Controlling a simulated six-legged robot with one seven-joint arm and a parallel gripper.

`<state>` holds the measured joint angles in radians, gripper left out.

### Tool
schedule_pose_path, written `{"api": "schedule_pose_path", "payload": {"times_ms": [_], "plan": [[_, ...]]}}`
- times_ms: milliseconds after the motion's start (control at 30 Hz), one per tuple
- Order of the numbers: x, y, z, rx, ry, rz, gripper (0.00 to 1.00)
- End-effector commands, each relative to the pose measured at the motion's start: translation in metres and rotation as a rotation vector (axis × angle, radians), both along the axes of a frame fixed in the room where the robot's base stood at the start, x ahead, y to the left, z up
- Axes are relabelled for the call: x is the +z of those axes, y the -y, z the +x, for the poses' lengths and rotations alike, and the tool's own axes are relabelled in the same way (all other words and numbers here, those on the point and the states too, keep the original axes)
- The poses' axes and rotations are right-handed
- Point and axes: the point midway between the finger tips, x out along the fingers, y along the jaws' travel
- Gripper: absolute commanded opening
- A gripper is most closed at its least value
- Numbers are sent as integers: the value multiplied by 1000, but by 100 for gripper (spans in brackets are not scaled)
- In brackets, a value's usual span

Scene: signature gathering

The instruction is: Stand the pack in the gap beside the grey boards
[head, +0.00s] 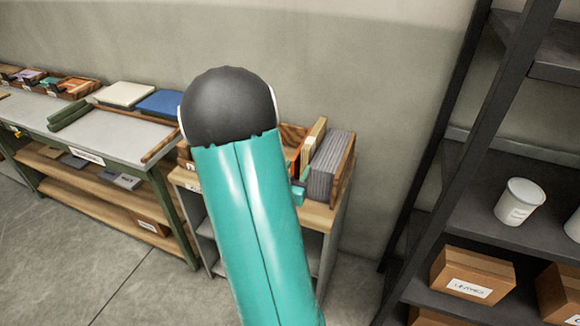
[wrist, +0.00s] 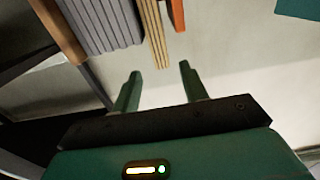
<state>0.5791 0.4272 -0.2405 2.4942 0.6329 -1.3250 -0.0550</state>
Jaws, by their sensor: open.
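The grey boards (head: 328,165) stand upright as a ribbed block in a wooden rack. They also show at the top left of the wrist view (wrist: 103,24). A cream, layered slab that looks like the pack (head: 315,138) stands just left of the boards; in the wrist view (wrist: 153,30) it lies right of them, close beside them. My arm hides much of the rack in the head view.
An orange piece (wrist: 177,14) stands beyond the slab. The rack's wooden end board (wrist: 60,30) closes the boards' other side. A workbench (head: 115,133) is at left. A dark shelf (head: 500,205) with boxes and a white tub is at right.

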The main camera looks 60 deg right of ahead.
Motion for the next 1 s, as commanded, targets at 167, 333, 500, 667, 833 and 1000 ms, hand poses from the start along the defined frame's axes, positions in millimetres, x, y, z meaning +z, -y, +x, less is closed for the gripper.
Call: {"api": "schedule_pose_path", "payload": {"times_ms": [167,333,500,667,833,1000], "plan": [[0,-2,-1,-1,0,0,44],[4,-8,15,42,17,37,44],[19,-48,80,248,61,214,44],[44,-127,144,529,34,421,44],[75,-229,172,815,-93,592,44],[103,-325,155,1052,-303,702,44]]}}
